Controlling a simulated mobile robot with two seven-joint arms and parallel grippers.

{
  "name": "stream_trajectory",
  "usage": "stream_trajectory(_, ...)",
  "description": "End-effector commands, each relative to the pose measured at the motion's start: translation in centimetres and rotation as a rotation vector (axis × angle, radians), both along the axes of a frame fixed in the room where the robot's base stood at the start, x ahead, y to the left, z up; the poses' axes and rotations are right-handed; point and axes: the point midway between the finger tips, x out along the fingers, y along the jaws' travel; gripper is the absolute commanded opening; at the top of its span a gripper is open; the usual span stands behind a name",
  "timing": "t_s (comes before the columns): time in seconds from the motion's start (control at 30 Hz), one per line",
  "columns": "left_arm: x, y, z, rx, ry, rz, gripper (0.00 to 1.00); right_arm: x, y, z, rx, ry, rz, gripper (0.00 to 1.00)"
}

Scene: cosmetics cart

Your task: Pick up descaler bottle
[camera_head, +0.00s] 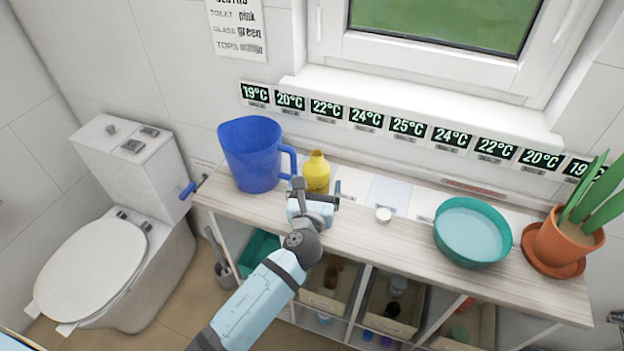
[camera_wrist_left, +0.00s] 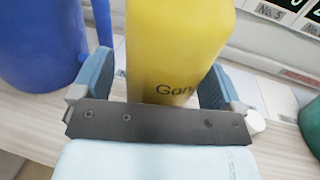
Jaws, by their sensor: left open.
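A yellow bottle (camera_head: 317,165) stands on the wooden cart top beside a blue jug. My left gripper (camera_head: 318,192) is at the near side of the bottle. In the left wrist view the open left gripper (camera_wrist_left: 160,85) has one finger on each side of the bottle. The bottle's lower part is hidden behind my gripper. My right gripper is not in view.
The blue jug (camera_head: 252,155) stands close left of the bottle, its handle toward it. Bins with small bottles sit below. The window wall is behind.

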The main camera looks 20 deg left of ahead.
Motion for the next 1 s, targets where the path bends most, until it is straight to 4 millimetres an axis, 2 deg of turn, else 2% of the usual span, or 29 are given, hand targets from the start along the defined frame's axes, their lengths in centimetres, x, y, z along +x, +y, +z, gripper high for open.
stream_trajectory(0.3, -0.2, -0.3, 0.0, 0.000, 0.000, 0.001, 0.92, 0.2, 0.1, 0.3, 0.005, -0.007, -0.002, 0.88)
stream_trajectory(0.37, -0.1, -0.3, 0.0, 0.000, 0.000, 0.001, 0.81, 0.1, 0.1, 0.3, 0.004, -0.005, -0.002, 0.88)
stream_trajectory(0.6, -0.1, -0.3, 0.0, 0.000, 0.000, 0.001, 0.26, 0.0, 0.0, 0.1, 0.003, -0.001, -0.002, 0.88)
stream_trajectory(0.87, -0.1, -0.2, 0.2, -0.001, -0.001, 0.001, 0.26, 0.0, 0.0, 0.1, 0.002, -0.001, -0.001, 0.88)
stream_trajectory(1.0, -0.1, -0.2, 1.0, -0.001, -0.003, 0.002, 0.26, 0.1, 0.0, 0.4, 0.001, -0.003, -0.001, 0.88)
